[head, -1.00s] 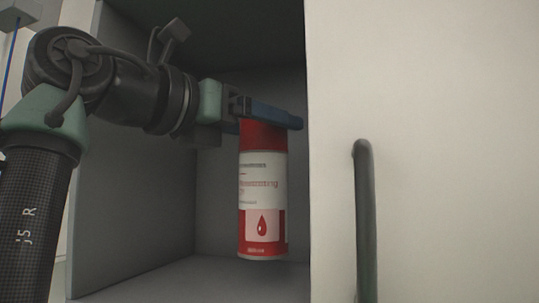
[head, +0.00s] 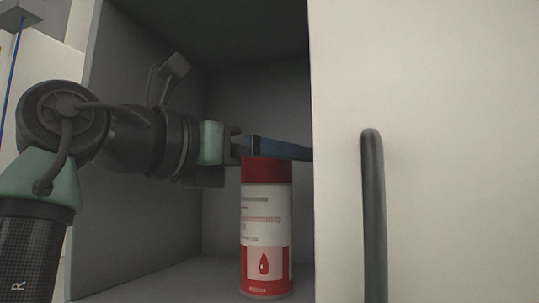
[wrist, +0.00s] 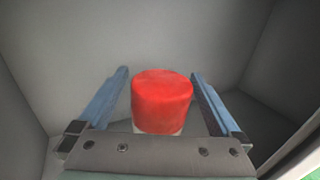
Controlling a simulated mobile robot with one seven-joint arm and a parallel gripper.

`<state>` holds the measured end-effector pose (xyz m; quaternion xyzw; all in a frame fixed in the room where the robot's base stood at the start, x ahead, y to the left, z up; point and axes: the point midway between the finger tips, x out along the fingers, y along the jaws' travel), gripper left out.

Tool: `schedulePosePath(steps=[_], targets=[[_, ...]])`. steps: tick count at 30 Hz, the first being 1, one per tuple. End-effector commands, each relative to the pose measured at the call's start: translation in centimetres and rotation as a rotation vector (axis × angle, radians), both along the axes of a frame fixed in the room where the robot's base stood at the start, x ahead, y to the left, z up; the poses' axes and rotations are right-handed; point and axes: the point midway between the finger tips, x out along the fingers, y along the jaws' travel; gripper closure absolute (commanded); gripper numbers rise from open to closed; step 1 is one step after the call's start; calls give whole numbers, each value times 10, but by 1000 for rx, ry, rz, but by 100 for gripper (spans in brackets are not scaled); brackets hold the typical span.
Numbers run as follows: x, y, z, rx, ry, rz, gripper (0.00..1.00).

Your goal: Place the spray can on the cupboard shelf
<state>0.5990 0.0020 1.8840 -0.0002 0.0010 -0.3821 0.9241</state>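The spray can (head: 266,227) has a red cap and a white and red label with a drop. It is upright inside the grey cupboard, its base at the cupboard shelf (head: 215,272); contact under it is hard to make out. My gripper (head: 280,148) is level with the top of the cap. In the wrist view the red cap (wrist: 162,102) lies between the two blue fingers, with a narrow gap visible on each side. The fingers look open around it.
A white door or panel (head: 450,150) with a dark vertical handle (head: 372,210) stands right of the opening, close to my fingertips. The grey left wall (head: 130,160) rises beside my wrist. The shelf left of the can is clear.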

Motion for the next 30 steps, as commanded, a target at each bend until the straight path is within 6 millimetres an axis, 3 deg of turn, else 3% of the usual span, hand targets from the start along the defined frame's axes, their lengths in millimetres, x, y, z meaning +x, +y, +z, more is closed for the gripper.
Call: schedulePosePath(steps=[8,21,30], targets=[[-5,6,1,-1,-1,2,0],[-69,68,1,0,-3,2,0],[-85,85,4,-1,-1,0,0]])
